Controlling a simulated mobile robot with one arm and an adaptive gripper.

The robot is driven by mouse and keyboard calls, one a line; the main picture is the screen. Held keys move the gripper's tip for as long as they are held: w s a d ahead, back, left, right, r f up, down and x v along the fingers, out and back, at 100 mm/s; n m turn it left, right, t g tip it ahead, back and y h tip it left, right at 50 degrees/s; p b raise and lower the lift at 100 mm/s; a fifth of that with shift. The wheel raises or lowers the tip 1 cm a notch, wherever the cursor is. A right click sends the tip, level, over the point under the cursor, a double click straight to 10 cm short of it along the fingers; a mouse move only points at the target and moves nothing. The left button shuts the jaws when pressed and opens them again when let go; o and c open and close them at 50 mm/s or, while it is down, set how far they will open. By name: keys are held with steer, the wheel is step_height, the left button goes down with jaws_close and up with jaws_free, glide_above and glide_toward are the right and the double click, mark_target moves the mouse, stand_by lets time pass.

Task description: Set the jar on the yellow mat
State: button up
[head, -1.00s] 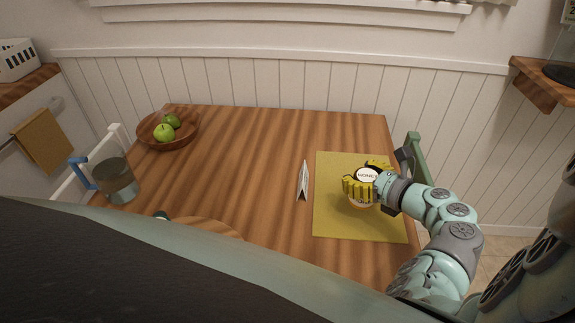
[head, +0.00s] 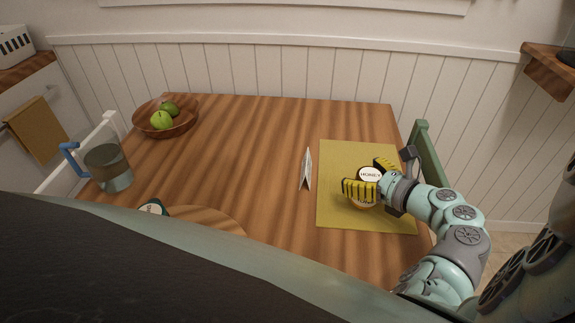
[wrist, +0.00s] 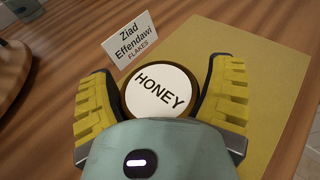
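The honey jar (head: 370,174), with a white round lid reading HONEY, stands upright on the yellow mat (head: 340,215), as far as I can tell. In the wrist view the jar lid (wrist: 160,92) lies between the two yellow fingers, with the mat (wrist: 262,62) around its right side. My gripper (head: 363,174) has one finger on each side of the jar. In the wrist view my gripper (wrist: 163,84) has its fingers spread, with narrow gaps to the lid. The jar's lower part is mostly hidden by the near finger.
A folded white name card (head: 306,169) stands just left of the mat; the wrist view reads "Ziad Effendawi, FLAKES". A bowl of green fruit (head: 166,120) and a blue-handled mug (head: 108,168) are at the left. A round wooden board (head: 205,222) lies at the front. The table's middle is clear.

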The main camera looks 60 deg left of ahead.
steer(key=shift+o, duration=1.4)
steer(key=shift+r, duration=0.15)
steer(key=p+v, duration=0.1)
steer(key=v, duration=1.1)
